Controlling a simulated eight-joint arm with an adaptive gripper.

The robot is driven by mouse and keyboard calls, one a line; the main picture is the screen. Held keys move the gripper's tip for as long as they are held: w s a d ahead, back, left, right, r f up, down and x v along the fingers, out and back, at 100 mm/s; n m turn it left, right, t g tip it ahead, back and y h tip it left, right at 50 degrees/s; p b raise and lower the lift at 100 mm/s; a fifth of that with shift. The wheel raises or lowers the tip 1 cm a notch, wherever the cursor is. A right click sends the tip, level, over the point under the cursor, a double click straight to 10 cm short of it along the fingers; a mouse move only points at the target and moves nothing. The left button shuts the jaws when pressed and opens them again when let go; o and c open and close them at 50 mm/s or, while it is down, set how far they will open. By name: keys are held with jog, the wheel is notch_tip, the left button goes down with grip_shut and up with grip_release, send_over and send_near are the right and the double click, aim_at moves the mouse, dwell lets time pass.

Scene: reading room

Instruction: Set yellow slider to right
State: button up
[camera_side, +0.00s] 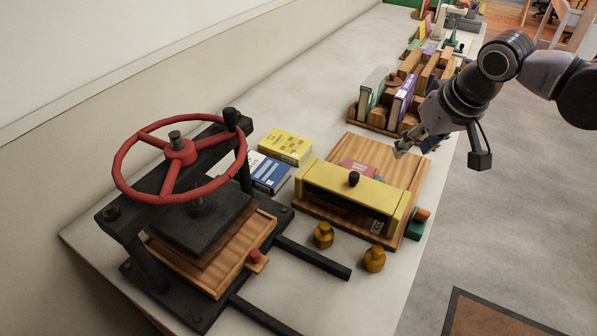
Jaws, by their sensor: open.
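The yellow slider (340,188) is a long yellow bar with a black knob (353,179) on top. It spans a wooden board (395,160) on the table, near the board's front side. A small reddish piece (361,168) lies on the board behind the bar. My gripper (403,150) is open and hangs above the far right part of the board, behind and to the right of the knob. It is apart from the slider. The dark space under the bar is partly hidden.
A press with a red wheel (180,152) stands at the left. A yellow book (286,146) and a blue book (268,174) lie beside the board. Two brass weights (323,236) stand in front. A wooden book rack (375,117) is behind. The table's right edge is close.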

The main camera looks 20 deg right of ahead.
send_near(355, 174)
notch_tip(355, 174, up, 3)
jog(key=x, duration=0.7)
jog(key=s+x, duration=0.1)
jog(key=x, duration=0.3)
jog(key=shift+f, duration=0.4)
jog(key=shift+g, duration=0.3)
grip_shut()
